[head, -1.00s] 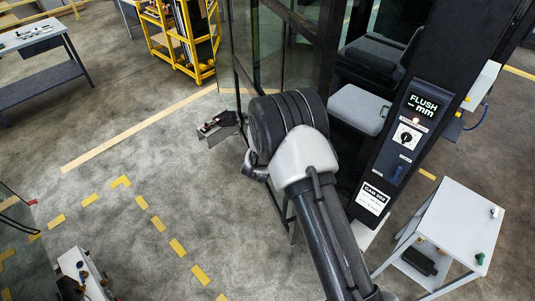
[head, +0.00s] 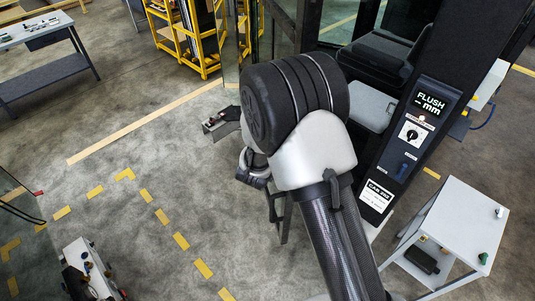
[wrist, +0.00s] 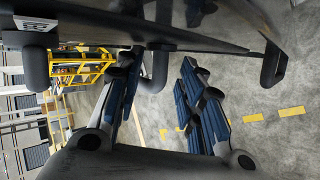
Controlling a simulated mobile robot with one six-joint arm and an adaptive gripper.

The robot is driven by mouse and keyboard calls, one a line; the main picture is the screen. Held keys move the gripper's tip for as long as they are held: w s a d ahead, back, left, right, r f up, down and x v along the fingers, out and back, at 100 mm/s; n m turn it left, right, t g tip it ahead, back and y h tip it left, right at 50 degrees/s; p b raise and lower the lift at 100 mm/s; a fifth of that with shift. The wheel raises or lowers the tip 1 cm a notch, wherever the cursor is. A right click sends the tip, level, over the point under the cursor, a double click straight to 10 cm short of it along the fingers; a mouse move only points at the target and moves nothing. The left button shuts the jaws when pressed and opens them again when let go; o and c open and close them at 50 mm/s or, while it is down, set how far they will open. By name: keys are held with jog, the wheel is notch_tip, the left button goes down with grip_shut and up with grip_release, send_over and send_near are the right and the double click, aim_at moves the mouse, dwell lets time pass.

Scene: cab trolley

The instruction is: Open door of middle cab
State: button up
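The middle cab, labelled CAB 202 (head: 376,195), stands at the right of the head view with a seat (head: 374,104) showing inside. Glass panels with dark frames (head: 284,20) stand left of the seat; my arm covers their lower part, so I cannot tell how far the door stands open. In the wrist view my gripper (wrist: 158,65) is open, its two blue-padded fingers spread. A dark bent bar (wrist: 156,68), apparently a handle, shows between the fingers, with no clear grip on it. A dark panel edge (wrist: 200,38) runs across the top.
A display post reading FLUSH mm (head: 430,103) stands right of the seat. A white side table (head: 460,225) is at the lower right, a yellow rack (head: 185,35) at the back. A small trolley (head: 88,268) is lower left. Floor at left centre is clear.

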jog(key=shift+v, duration=1)
jog(key=shift+w+r, duration=0.1)
jog(key=shift+c, duration=0.2)
